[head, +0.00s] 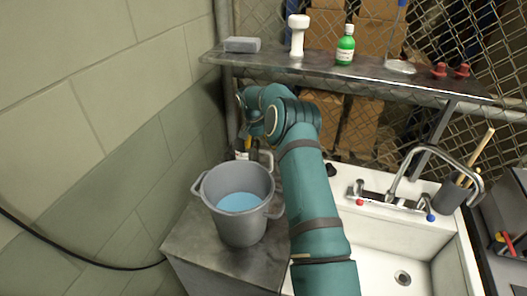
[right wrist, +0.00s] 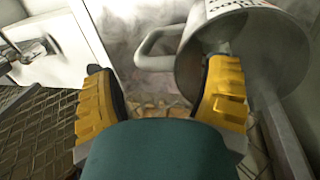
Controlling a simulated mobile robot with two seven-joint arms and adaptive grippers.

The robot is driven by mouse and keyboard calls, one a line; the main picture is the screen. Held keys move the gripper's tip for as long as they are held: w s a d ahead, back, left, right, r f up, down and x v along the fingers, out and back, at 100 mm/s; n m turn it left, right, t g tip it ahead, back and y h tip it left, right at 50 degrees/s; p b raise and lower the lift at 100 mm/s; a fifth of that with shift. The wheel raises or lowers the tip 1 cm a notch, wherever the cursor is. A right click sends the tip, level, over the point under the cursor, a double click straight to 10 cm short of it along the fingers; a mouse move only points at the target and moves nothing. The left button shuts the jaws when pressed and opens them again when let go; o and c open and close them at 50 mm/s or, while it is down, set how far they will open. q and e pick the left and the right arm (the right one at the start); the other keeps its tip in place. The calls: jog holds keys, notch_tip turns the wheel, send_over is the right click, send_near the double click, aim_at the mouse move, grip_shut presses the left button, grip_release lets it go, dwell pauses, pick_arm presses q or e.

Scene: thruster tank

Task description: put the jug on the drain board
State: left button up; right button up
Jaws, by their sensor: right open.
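The jug (right wrist: 270,50) shows in the right wrist view as a pale grey cylinder with a loop handle (right wrist: 155,48) and red markings. In the head view, only a small white part of what looks like it (head: 242,156) shows behind the grey bucket. My right gripper (right wrist: 160,85) is open; its right yellow finger overlaps the jug's mouth, and its left finger is apart from the handle. I cannot tell whether either touches. In the head view this gripper (head: 247,145) is mostly hidden. The grey metal top (head: 190,245) left of the sink may be the drain board. My left gripper is out of view.
A grey two-handled bucket (head: 240,220) with blue liquid stands on the metal top. A white sink (head: 375,240) with a chrome tap (head: 410,165) is to the right. A shelf (head: 300,62) with a green bottle (head: 345,48) hangs above. Bare metal lies in front of the bucket.

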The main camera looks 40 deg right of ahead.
jog(key=shift+v, duration=2.35)
